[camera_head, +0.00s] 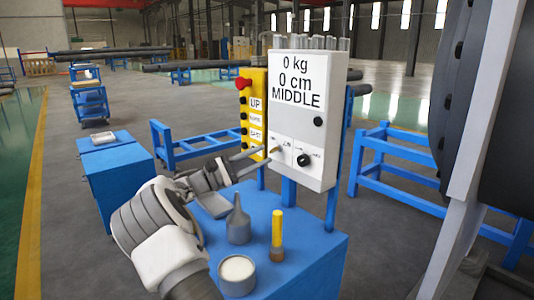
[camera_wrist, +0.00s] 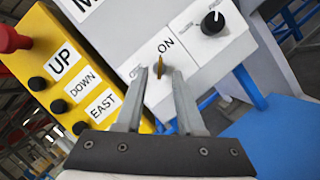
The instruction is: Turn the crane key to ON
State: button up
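The crane key (camera_head: 276,149) is a small brass-coloured key on the lower left of the white control box (camera_head: 309,112). In the wrist view the key (camera_wrist: 160,67) stands on a white plate, below the "ON" label (camera_wrist: 166,42). A second label, left of the key, is partly covered by a finger. My gripper (camera_head: 266,155) reaches the box from the left. In the wrist view my gripper (camera_wrist: 161,72) is open, with one fingertip on each side of the key and visible gaps between. I cannot tell whether the key has turned.
A black knob (camera_wrist: 212,22) sits right of the key. A yellow button panel (camera_head: 252,115) with a red button (camera_head: 243,83) stands close on the left. Below, the blue table (camera_head: 308,262) holds a grey funnel (camera_head: 238,221), a yellow-handled tool (camera_head: 277,232) and a round tin (camera_head: 237,274).

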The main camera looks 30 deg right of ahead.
jog(key=p+v, duration=0.1)
jog(key=v, duration=1.3)
jog(key=shift+a, duration=0.25)
jog(key=shift+d, duration=0.1)
jog(key=s+d+r+m+y+p, duration=0.1)
jog(key=s+d+r+y+p, duration=0.15)
jog(key=s+y, duration=0.35)
jog(key=s+d+r+m+y+p, duration=0.2)
jog(key=s+d+y, duration=0.2)
jog(key=s, duration=0.4)
jog(key=s+a+r+m+t+y+p, duration=0.2)
jog(key=s+a+r+t+y+p, duration=0.1)
jog(key=s+a, duration=0.6)
jog(key=s+a+r+m+t+y+p, duration=0.1)
jog(key=s+a+r+t+y+p, duration=0.2)
jog(key=s, duration=1)
jog(key=shift+s+a+r+m+t+y, duration=0.35)
jog(key=shift+a+t+y, duration=0.95)
jog(key=shift+a+y, duration=1.5)
